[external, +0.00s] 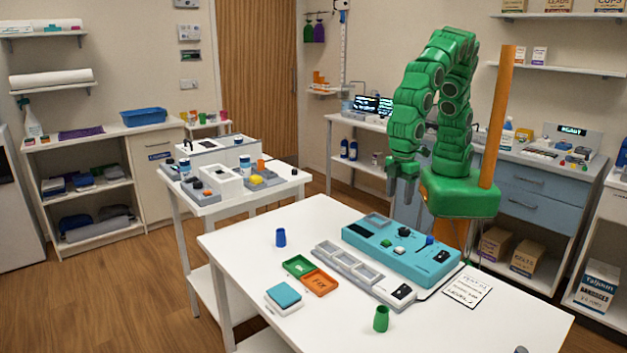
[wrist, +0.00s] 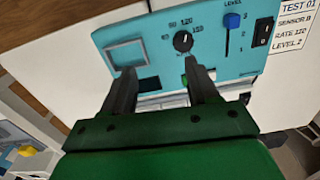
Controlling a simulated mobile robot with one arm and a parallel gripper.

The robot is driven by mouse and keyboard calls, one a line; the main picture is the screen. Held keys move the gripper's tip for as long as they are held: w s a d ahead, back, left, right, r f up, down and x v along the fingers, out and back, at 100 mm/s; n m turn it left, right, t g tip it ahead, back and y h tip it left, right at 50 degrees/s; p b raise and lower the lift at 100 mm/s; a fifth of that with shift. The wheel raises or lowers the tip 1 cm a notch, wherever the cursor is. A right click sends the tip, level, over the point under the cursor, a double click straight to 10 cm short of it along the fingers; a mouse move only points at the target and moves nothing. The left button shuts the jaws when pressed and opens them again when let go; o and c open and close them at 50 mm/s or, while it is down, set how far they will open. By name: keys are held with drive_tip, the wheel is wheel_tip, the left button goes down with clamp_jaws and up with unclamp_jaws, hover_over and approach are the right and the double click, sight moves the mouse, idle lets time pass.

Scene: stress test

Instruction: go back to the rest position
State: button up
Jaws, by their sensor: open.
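My green arm rises at the right of the external view and bends over at the top. My gripper (external: 402,192) hangs down in the air above the back of the white table (external: 245,262). Its two dark fingers are apart with nothing between them, as the wrist view (wrist: 164,75) also shows. Beyond the fingertips is a blue-teal test panel (external: 400,252) with a black knob (wrist: 183,40), a blue slider (wrist: 231,20) and a black rocker switch (wrist: 263,32). The fingers cover part of the panel's near edge in the wrist view.
A grey compartment tray (external: 362,272) lies along the panel's front. A blue cup (external: 280,238), green tray (external: 298,266), orange tray (external: 319,282), teal-topped block (external: 284,296) and green cup (external: 381,319) stand on the table. A printed card (external: 467,291) lies right. An orange post (external: 497,115) stands beside my arm.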

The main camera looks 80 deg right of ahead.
drive_tip(key=w+d+r+m, duration=0.15)
drive_tip(key=d+r, duration=0.25)
drive_tip(key=d, duration=0.5)
drive_tip(key=w+d+r+m, duration=0.15)
drive_tip(key=d+r, duration=0.25)
drive_tip(key=d, duration=0.5)
drive_tip(key=d+r+m, duration=0.2)
drive_tip(key=d+r, duration=0.2)
drive_tip(key=d, duration=0.6)
drive_tip(key=s+d+m+g, duration=0.1)
drive_tip(key=s+d+m, duration=0.2)
drive_tip(key=s+d, duration=1.4)
drive_tip(key=shift+d+g, duration=0.4)
drive_tip(key=shift+d, duration=0.75)
